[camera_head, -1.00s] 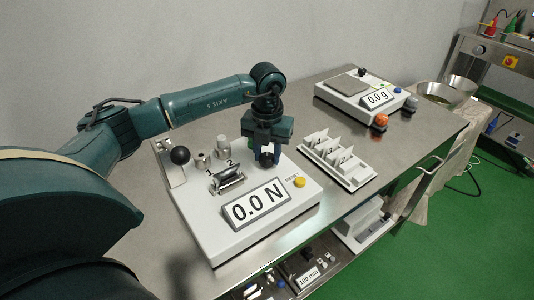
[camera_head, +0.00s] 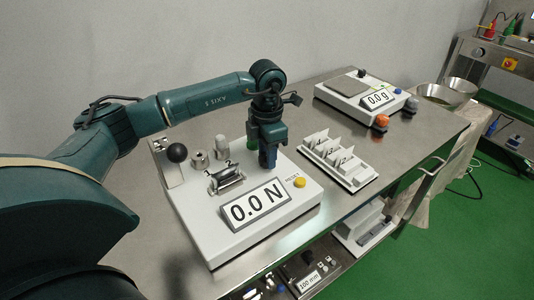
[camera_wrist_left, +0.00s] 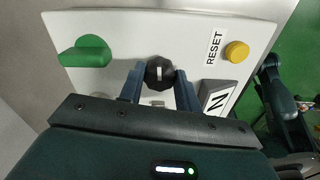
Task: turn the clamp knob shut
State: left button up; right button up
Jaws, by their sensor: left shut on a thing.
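The white force tester (camera_head: 205,232) has a black clamp knob (camera_wrist_left: 160,72) with a pale mark, clear in the left wrist view. My left gripper (camera_head: 268,167) points down over the tester's right part. In the left wrist view its two fingers (camera_wrist_left: 160,88) stand on either side of the knob and are shut on it. In the head view the gripper hides the knob. The metal clamp (camera_head: 227,179) sits left of the gripper, behind the display reading 0.0 N (camera_head: 255,206). My right gripper is not in view.
A green handle (camera_wrist_left: 88,51) stands beside the knob. A yellow reset button (camera_head: 299,182) and a black ball lever (camera_head: 177,153) are also on the tester. A white slotted rack (camera_head: 362,181) and a scale (camera_head: 350,106) stand to the right on the steel table.

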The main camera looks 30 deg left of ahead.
pick_arm(q)
jog(key=shift+m, duration=0.5)
jog(key=o, duration=1)
jog(key=shift+c, duration=0.2)
notch_tip(320, 180, up, 13)
jog(key=shift+r, duration=0.15)
dwell(0.3)
